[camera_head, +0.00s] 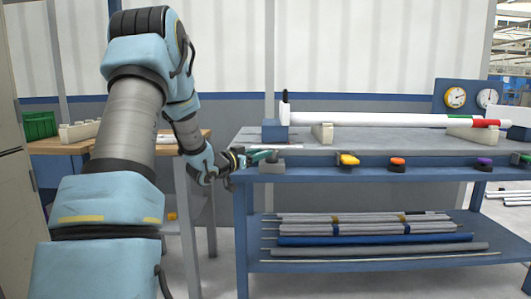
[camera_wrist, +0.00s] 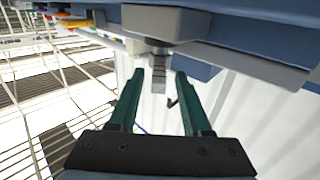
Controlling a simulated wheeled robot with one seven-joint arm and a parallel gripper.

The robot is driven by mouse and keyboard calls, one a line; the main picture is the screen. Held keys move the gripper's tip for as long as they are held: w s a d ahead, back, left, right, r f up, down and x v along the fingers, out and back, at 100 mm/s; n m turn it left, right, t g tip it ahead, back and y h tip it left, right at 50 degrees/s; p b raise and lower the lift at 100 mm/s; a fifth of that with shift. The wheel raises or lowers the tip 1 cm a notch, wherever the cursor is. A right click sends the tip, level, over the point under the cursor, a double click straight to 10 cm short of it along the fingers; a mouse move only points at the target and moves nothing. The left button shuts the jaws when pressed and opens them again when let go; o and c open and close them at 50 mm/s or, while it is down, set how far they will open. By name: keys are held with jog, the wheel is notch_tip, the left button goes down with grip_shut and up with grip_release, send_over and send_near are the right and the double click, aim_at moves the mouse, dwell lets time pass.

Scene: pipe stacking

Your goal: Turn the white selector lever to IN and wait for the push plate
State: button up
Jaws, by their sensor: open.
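My gripper (camera_head: 262,156) is at the left end of the bench's front rail, its green fingers open. In the wrist view the open fingers (camera_wrist: 160,76) point at a grey block (camera_wrist: 165,22) under the blue rail. A short pale grey stem (camera_wrist: 159,74) shows between the fingertips; I cannot tell whether it is the selector lever or whether a finger touches it. The grey block also shows in the head view (camera_head: 272,166), beside the fingertips. No IN mark is readable. A blue block (camera_head: 274,132) with a black upright stands at the pipe's left end; I cannot tell whether it is the push plate.
A long white pipe (camera_head: 385,120) lies on supports on the blue bench (camera_head: 345,140). Yellow (camera_head: 348,159), orange (camera_head: 397,162) and purple (camera_head: 484,162) controls line the rail. Pipes (camera_head: 370,240) fill the lower shelf. A wooden table (camera_head: 60,146) with a green crate (camera_head: 39,126) is left.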

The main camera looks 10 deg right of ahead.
jog(key=v, duration=0.7)
jog(key=shift+s+a, duration=0.2)
jog(key=shift+a, duration=0.05)
